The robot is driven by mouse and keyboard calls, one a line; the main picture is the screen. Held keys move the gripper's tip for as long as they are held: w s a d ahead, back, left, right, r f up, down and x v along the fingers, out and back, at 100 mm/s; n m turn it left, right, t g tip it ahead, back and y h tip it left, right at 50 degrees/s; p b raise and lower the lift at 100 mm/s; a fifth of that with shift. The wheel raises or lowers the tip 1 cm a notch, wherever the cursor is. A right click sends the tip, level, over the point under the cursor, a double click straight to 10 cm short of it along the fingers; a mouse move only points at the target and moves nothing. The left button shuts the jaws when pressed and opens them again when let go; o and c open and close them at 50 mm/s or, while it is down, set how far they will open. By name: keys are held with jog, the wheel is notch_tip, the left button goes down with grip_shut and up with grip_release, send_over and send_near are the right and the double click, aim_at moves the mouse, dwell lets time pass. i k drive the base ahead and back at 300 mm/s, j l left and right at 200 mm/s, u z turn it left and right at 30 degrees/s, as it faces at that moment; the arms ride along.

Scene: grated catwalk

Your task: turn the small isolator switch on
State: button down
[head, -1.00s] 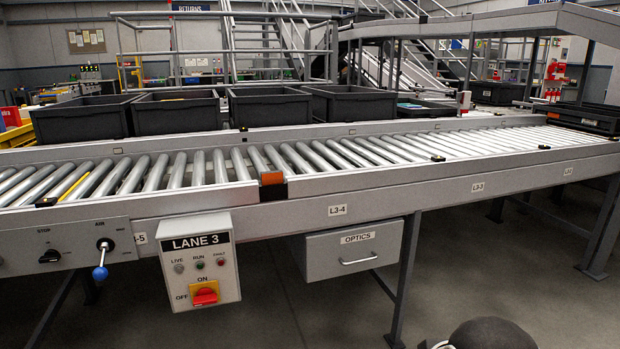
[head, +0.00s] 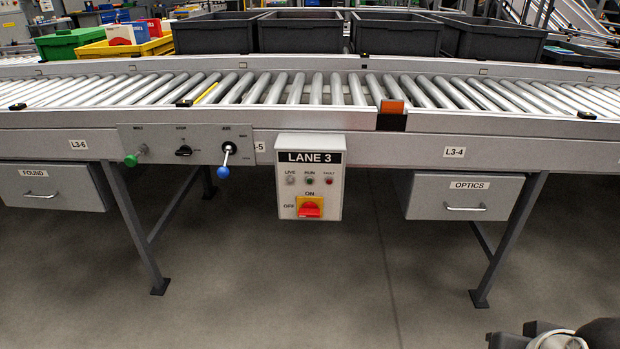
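The isolator switch (head: 310,208) is a red rotary handle on a yellow plate, low on the white LANE 3 box (head: 333,180) below the conveyor's front rail. ON is printed above it and OFF to its left. The red handle lies roughly horizontal, toward the OFF side. Small LIVE, RUN and FAULT lamps sit above it; I cannot tell whether any is lit. Part of my arm shows at the bottom right corner, well apart from the box. My gripper's fingers are not in view.
A grey panel (head: 160,150) left of the box carries a green-knobbed lever, a black knob and a blue-knobbed lever (head: 223,172). The FOUND drawer (head: 50,187) and OPTICS drawer (head: 464,196) hang either side. Table legs stand beyond; the floor (head: 300,290) in front is clear.

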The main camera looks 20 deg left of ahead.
aim_at(309, 209)
jog(key=k+j, duration=0.1)
jog(key=j, duration=0.9)
jog(key=k+j, duration=0.1)
jog(key=j, duration=0.95)
